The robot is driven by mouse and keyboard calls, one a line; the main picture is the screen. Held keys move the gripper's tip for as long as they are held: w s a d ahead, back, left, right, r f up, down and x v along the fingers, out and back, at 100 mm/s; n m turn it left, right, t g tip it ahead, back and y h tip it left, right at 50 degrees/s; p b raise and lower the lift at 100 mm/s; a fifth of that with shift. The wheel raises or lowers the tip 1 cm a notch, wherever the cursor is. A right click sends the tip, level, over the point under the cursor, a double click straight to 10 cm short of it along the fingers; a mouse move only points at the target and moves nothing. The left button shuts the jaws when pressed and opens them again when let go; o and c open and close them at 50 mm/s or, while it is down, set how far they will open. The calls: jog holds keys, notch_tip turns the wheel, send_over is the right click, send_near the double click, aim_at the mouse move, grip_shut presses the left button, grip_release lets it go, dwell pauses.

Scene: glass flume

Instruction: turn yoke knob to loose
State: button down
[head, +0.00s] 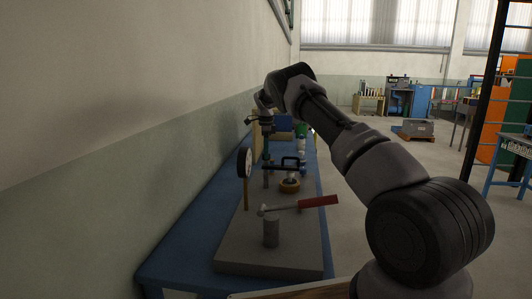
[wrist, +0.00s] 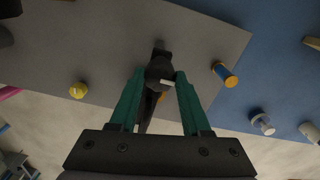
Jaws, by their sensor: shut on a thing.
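The yoke knob (wrist: 161,70) is a dark round knob with a small pale mark, on top of a dark upright part. In the wrist view it sits between the two green fingers of my gripper (wrist: 161,78). The fingers are shut on it, one at each side. In the head view my arm reaches over the bench and bends down to the dark upright post (head: 266,150). The knob and fingertips are too small and dark there to make out clearly.
A grey base plate (head: 262,254) lies on the blue bench (head: 185,255) beside the left wall. On it stand a white dial gauge (head: 244,162) and a red-handled lever (head: 318,201). A yellow-topped peg (wrist: 79,90) and an orange-ended cylinder (wrist: 225,74) stand near the knob.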

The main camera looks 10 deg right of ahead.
jog(key=shift+c, duration=1.9)
grip_release()
jog(key=shift+r, duration=0.15)
notch_tip(320, 180, up, 11)
jog(key=shift+f, duration=0.2)
